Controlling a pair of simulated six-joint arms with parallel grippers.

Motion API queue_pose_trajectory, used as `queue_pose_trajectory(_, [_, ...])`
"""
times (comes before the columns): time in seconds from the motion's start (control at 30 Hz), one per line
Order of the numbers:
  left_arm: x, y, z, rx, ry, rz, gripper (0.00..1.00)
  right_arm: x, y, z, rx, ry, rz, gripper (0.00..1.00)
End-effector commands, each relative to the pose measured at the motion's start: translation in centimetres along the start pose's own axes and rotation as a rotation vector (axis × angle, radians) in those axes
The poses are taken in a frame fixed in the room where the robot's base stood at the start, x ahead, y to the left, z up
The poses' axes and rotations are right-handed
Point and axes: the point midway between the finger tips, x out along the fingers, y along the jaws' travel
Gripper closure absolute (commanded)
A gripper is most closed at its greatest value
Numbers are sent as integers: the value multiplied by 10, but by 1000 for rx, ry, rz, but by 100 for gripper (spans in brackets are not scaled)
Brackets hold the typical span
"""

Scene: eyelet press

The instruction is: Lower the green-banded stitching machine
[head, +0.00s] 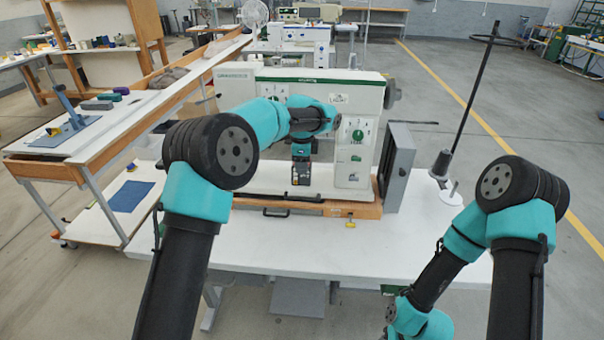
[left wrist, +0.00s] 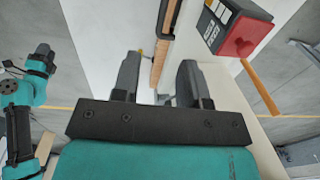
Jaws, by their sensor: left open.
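The white stitching machine (head: 358,88) has a green band along the top of its arm and a green dial on its pillar. It stands upright on a wooden base (head: 365,211) on the white table. My left gripper (head: 301,186) points down in front of the machine's pillar, partly covering its lower body. In the left wrist view its two fingers (left wrist: 158,88) are apart with nothing clearly held between them. My right arm bends down at the lower right, and its gripper is out of the picture.
A grey panel (head: 397,165) stands right of the machine, beside a thread stand with a tall black pole (head: 470,95). The white table's front (head: 300,248) is clear. A workbench (head: 130,120) stands at left.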

Motion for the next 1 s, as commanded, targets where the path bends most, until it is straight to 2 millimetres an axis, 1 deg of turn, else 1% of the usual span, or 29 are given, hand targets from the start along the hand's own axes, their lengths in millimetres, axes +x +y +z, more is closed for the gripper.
queue_pose_trajectory(0.1, [-4,0,0,0,1,0,60,0,0,0,0,0,0,60])
queue_pose_trajectory(0.37, [-4,0,0,0,1,0,60,0,0,0,0,0,0,60])
queue_pose_trajectory(0.5, [-28,-4,2,-1,2,-22,60,0,0,0,0,0,0,60])
queue_pose_trajectory(0.83, [-23,-4,2,0,1,-19,60,0,0,0,0,0,0,60])
queue_pose_trajectory(1.0, [-10,-4,2,0,1,-18,60,0,0,0,0,0,0,60])
